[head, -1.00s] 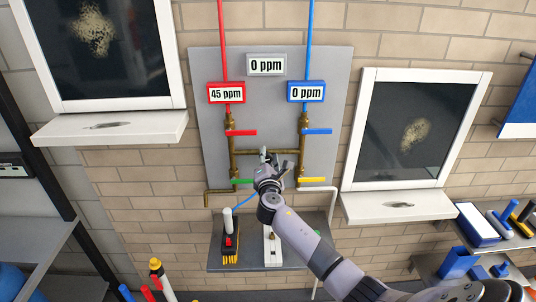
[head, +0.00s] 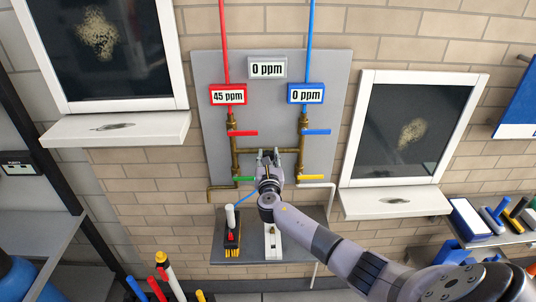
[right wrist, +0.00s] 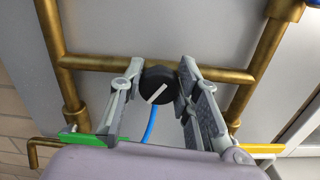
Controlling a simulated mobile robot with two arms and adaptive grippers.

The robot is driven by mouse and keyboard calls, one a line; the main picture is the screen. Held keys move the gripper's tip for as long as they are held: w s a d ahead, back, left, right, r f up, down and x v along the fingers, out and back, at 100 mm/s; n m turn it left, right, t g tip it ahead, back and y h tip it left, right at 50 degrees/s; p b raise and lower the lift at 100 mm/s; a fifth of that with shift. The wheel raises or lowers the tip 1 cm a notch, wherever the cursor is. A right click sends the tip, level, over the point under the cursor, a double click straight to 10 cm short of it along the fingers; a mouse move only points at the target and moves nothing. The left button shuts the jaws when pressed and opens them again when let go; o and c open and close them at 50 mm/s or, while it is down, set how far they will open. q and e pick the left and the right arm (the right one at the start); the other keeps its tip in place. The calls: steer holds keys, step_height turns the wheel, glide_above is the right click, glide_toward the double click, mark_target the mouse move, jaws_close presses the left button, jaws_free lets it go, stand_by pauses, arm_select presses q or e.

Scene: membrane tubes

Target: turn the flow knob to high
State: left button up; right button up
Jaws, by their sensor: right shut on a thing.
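The flow knob (right wrist: 157,86) is a round black knob with a white pointer line, on the horizontal brass pipe. In the right wrist view its line slants from lower left to upper right. My right gripper (right wrist: 158,74) has a grey finger on each side of the knob and is shut on it. In the head view my right gripper (head: 269,153) reaches the crossing pipe, and the knob is hard to make out between its fingers. A blue tube (right wrist: 150,124) runs down below the knob. My left gripper is not in view.
Red (head: 243,133), blue (head: 317,132), green (head: 243,179) and yellow (head: 311,177) valve handles surround the gripper. The displays read 0 ppm (head: 267,67), 45 ppm (head: 228,95) and 0 ppm (head: 306,93). A small shelf (head: 258,253) with equipment stands below.

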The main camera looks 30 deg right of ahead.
steer(key=shift+a+f+n, duration=0.1)
steer(key=shift+f+n, duration=0.25)
steer(key=shift+n, duration=0.05)
steer(key=o, duration=1.2)
steer(key=shift+r, duration=0.2)
steer(key=shift+c, duration=0.2)
steer(key=v, duration=1.2)
steer(key=shift+s, duration=0.1)
